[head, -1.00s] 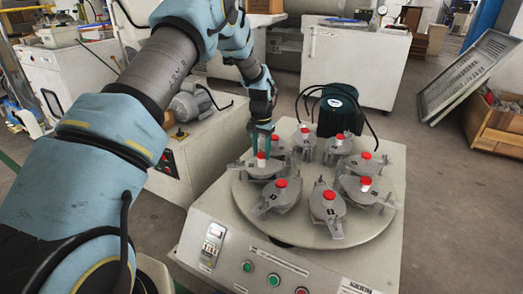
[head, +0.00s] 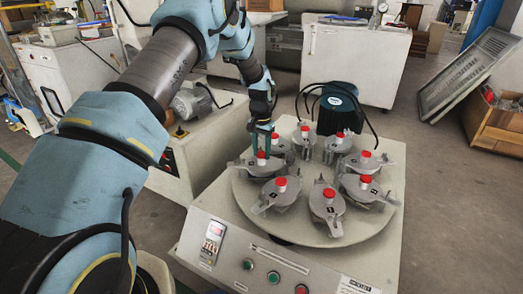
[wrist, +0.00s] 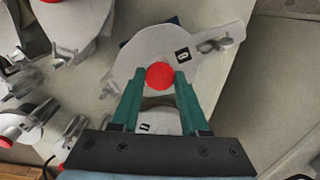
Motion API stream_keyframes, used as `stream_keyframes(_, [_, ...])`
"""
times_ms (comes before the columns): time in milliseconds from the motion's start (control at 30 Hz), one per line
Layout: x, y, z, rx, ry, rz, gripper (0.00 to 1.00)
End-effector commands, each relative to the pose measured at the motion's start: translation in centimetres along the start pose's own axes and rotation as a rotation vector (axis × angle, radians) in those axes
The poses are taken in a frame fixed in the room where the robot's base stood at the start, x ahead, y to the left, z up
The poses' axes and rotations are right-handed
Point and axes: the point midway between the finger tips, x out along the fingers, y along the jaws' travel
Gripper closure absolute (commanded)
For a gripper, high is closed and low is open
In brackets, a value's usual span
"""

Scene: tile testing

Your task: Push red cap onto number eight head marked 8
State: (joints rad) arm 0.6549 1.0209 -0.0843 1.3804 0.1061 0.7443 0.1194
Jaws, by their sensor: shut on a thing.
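My gripper (head: 261,148) points down over the head (head: 258,168) at the left edge of the round turntable. Its green fingers are shut on a red cap (head: 261,157). In the wrist view the red cap (wrist: 160,76) sits between the fingertips, over the grey metal head (wrist: 150,50). The head carries a small dark label (wrist: 182,55), whose number I cannot read clearly. Whether the cap is fully seated or slightly above the head cannot be told.
Several similar grey heads with red caps stand around the turntable (head: 265,222), including one at the front (head: 327,205) and one at front left (head: 279,192). A dark motor (head: 339,108) with looping cables stands behind. Control buttons (head: 274,278) line the machine's front.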

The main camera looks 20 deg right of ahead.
Motion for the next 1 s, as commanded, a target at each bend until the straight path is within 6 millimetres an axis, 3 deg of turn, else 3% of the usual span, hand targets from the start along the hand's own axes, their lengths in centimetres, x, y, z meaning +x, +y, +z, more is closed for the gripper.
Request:
stream_keyframes(267, [0.01,-0.01,0.00,0.000,0.000,0.000,1.00])
stream_keyframes(300, [0.01,0.00,0.00,0.000,0.000,0.000,0.51])
stream_keyframes(567, [0.01,0.00,0.00,0.000,0.000,0.000,0.22])
stream_keyframes(767, [0.01,0.00,0.00,0.000,0.000,0.000,0.19])
stream_keyframes(933, [0.01,-0.01,0.00,0.000,0.000,0.000,0.00])
stream_keyframes(1000, [0.01,-0.01,0.00,0.000,0.000,0.000,0.00])
